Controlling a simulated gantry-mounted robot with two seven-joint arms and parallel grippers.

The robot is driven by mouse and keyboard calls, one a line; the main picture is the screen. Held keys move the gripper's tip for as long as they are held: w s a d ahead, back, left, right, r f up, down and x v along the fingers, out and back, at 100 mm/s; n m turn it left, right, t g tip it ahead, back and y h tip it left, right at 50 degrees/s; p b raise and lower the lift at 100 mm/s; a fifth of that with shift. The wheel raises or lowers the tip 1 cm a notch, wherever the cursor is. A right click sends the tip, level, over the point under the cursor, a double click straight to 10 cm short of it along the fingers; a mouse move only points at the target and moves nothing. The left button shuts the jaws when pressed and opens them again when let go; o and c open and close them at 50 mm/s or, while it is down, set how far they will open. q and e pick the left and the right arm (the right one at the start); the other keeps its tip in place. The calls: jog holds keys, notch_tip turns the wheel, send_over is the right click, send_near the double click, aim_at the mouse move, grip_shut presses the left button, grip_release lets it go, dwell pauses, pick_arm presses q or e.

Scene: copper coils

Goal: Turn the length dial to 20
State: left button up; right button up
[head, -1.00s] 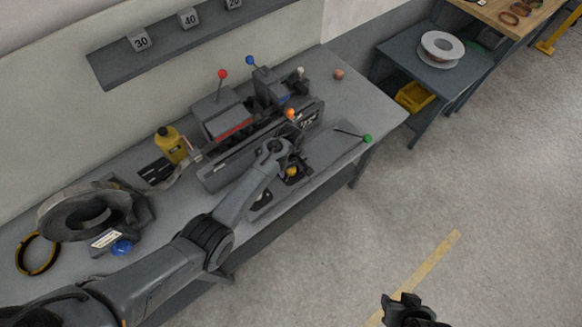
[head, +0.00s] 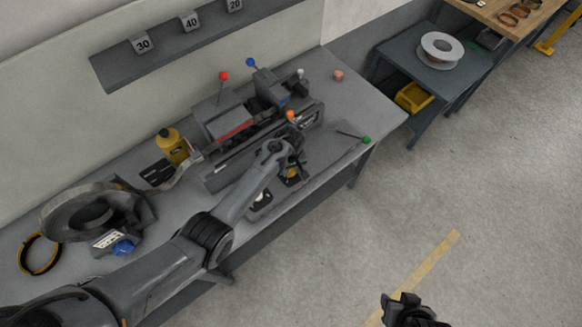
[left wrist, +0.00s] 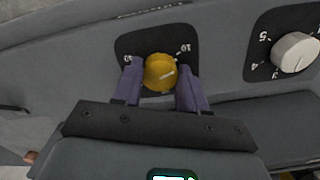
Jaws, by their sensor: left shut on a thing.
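The yellow dial (left wrist: 160,72) sits on a dark scale plate in the left wrist view, with a pale pointer line slanting right and slightly up. A "10" shows at the plate's upper right. The mark on the left is partly hidden by a finger and hard to read. My left gripper (left wrist: 161,84) has its purple fingers on both sides of the dial, shut on it. In the head view the gripper (head: 291,165) is at the front of the machine (head: 222,168). My right gripper (head: 402,305) is at the bottom, away from the bench, its jaws unclear.
A white dial (left wrist: 294,52) with its own numbered plate is right of the yellow one. Levers with red (head: 223,76), blue (head: 250,62), orange (head: 291,115) and green (head: 367,140) knobs stand around the machine. A yellow bottle (head: 172,147) stands left of it.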

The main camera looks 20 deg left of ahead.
pick_arm(q)
jog(key=m+p, duration=0.1)
jog(key=m, duration=0.1)
jog(key=shift+r+m, duration=0.1)
jog(key=shift+m, duration=0.2)
jog(key=m, duration=0.2)
jog(key=shift+m+p, duration=0.4)
jog(key=m, duration=0.5)
jog(key=shift+a+p, duration=0.1)
jog(key=shift+p, duration=0.3)
jog(key=m, duration=0.6)
jog(key=shift+a+m+b, duration=0.1)
jog(key=shift+m+b, duration=0.25)
jog(key=shift+m, duration=2.25)
jog(key=o, duration=1.1)
jog(key=shift+c, duration=0.2)
